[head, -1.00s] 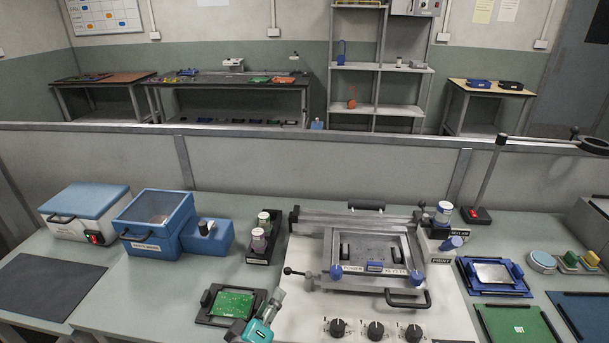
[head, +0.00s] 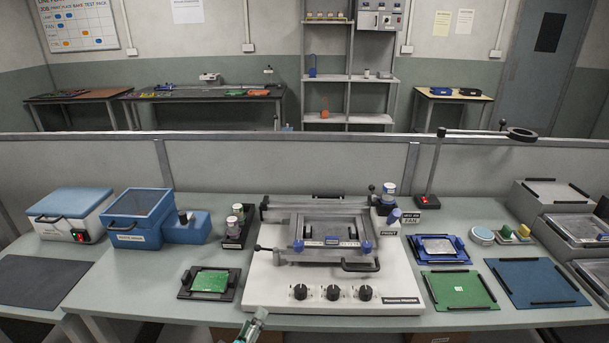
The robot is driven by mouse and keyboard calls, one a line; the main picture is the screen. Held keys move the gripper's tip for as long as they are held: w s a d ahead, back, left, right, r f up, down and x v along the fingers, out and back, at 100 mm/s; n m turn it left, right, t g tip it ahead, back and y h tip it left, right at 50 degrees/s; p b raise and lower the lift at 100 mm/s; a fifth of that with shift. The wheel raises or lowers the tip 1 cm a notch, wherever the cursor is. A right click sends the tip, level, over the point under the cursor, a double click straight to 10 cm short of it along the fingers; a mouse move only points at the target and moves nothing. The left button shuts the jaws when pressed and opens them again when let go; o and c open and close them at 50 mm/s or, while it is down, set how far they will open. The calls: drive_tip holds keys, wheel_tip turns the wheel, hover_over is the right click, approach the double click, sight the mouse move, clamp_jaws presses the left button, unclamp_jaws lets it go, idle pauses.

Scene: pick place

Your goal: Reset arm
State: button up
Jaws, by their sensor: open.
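My arm shows only at the bottom edge of the head view, where a teal and grey part (head: 252,328) sticks up just in front of the bench. The fingertips are hard to make out at this size. Nothing can be seen held there. The green circuit board (head: 209,281) lies in its black holder on the bench, above and left of my arm. The white stencil printer (head: 270,292) with its metal frame stands above and right of it. My arm appears apart from both.
A green mat (head: 460,290), a blue mat (head: 538,284) and a blue tray (head: 416,250) lie at right.

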drive_tip(key=s+d+f+g+y, duration=0.2)
drive_tip(key=s+d+f+y, duration=0.2)
drive_tip(key=s+d+f, duration=1.45)
drive_tip(key=s+d+r+m, duration=0.4)
drive_tip(key=s+d+r, duration=0.1)
drive_tip(key=s, duration=0.5)
drive_tip(key=s+d+r+m+t+h, duration=0.1)
drive_tip(key=s+d+r+m, duration=0.4)
drive_tip(key=s, duration=0.6)
wheel_tip(320, 180, up, 2)
drive_tip(key=shift+s+d+r+t, duration=0.1)
drive_tip(key=shift+s+d+t, duration=0.1)
drive_tip(key=shift+d+t, duration=0.15)
